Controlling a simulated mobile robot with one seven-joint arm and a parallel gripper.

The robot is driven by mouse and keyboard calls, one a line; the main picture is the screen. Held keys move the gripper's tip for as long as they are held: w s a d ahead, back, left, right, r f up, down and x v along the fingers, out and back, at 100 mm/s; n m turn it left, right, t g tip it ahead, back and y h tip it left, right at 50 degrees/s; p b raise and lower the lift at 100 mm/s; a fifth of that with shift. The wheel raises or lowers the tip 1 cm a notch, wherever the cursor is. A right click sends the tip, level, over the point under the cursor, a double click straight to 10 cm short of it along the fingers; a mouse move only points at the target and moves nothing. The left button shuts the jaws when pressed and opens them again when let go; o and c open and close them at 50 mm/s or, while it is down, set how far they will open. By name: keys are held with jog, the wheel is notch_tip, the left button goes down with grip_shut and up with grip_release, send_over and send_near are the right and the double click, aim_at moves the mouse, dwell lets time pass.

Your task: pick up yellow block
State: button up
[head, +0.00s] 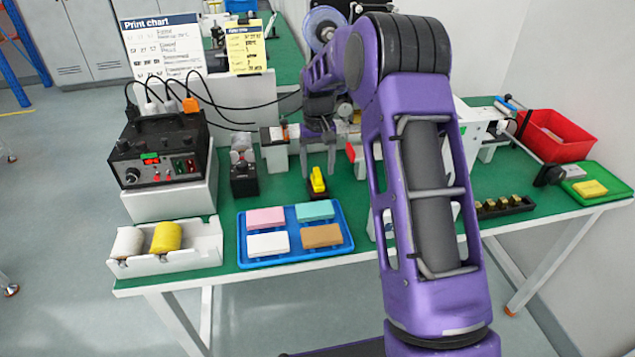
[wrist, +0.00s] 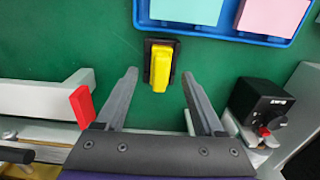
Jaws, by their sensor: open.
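A small yellow block (head: 317,180) sits on a black base on the green table, behind the blue tray. In the wrist view the yellow block (wrist: 161,68) lies between my fingertips in the picture, with the black base (wrist: 150,47) around it. My gripper (head: 318,165) is open and empty, pointing down over the table close to the block; it also shows in the wrist view (wrist: 159,75). I see no contact between the fingers and the block. Another flat yellow piece (head: 590,188) lies in a green tray at the far right.
The blue tray (head: 243,240) holds pink, teal, white and tan blocks. A white box (head: 214,240) with two rolls stands left of it. A black control unit (head: 160,150), a red bin (head: 556,137) and a black rack (head: 503,207) stand around the table.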

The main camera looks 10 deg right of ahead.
aim_at(317, 173)
notch_tip(317, 173, down, 4)
jog(key=shift+r, duration=0.25)
grip_shut()
